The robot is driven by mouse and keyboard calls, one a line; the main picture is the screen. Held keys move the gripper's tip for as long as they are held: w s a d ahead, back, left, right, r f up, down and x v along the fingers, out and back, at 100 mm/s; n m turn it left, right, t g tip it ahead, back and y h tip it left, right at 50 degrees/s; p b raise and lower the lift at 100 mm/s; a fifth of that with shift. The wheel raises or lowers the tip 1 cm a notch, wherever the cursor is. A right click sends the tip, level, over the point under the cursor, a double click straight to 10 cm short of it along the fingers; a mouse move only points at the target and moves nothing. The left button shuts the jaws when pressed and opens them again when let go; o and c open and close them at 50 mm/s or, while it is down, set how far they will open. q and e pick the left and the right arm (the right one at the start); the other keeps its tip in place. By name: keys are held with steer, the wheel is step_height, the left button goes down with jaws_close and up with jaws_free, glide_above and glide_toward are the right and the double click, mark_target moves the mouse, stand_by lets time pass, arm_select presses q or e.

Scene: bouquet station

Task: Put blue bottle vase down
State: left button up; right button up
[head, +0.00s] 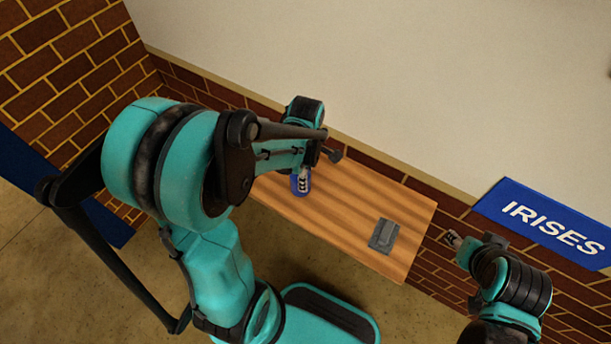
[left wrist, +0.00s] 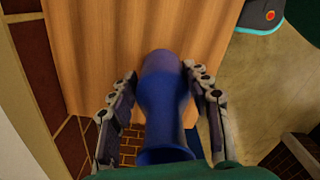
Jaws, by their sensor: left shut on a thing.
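The blue bottle vase (left wrist: 163,100) is between the two fingers of my left gripper (left wrist: 160,85) in the left wrist view, its flared rim towards the bottom of the picture and its other end against the wooden table (left wrist: 120,35). In the head view the vase (head: 303,190) shows at the table's left part, partly hidden by my left arm and gripper (head: 301,177). My left gripper is shut on it. I cannot tell whether its base touches the table. My right gripper (head: 454,239) is off the table's right end, apart from everything; its jaws are too small to read.
A grey flat block (head: 384,235) lies on the table's right part. The wood (head: 345,205) between vase and block is clear. Brick and cream walls stand behind the table. A blue IRISES sign (head: 550,222) is at the right.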

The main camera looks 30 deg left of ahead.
arm_select(q)
steer(key=shift+f, duration=0.15)
steer(key=o, duration=1.5)
